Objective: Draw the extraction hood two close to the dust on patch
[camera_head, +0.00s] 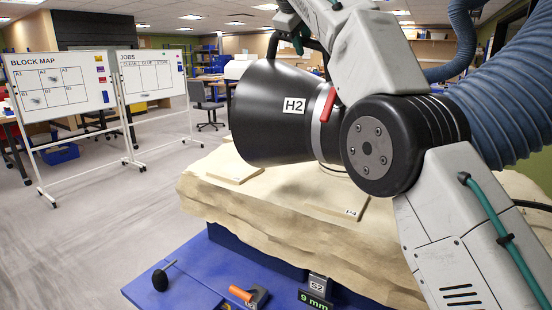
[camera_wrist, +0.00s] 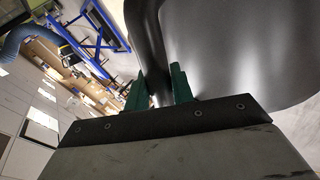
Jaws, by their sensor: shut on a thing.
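Extraction hood two (camera_head: 262,125) is a black cone labelled H2, with a red lever (camera_head: 327,105) near its neck. It hangs over the pale stone block (camera_head: 270,218), its wide mouth facing left. In the wrist view the green fingers of my gripper (camera_wrist: 158,85) are shut on the hood's black bar handle (camera_wrist: 145,30), and the dark hood (camera_wrist: 240,50) fills the right side. A raised patch labelled P4 (camera_head: 340,208) lies on the block below the hood; another patch (camera_head: 235,172) lies further left. I cannot make out dust on either. My arm hides the block's right part.
A blue ribbed hose (camera_head: 505,100) runs at the right. The blue bench (camera_head: 190,265) holds an orange-handled tool (camera_head: 243,294), a dark round-headed tool (camera_head: 161,278) and a 9 mm block (camera_head: 316,298). Whiteboards (camera_head: 62,85) stand at the left, with open floor before them.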

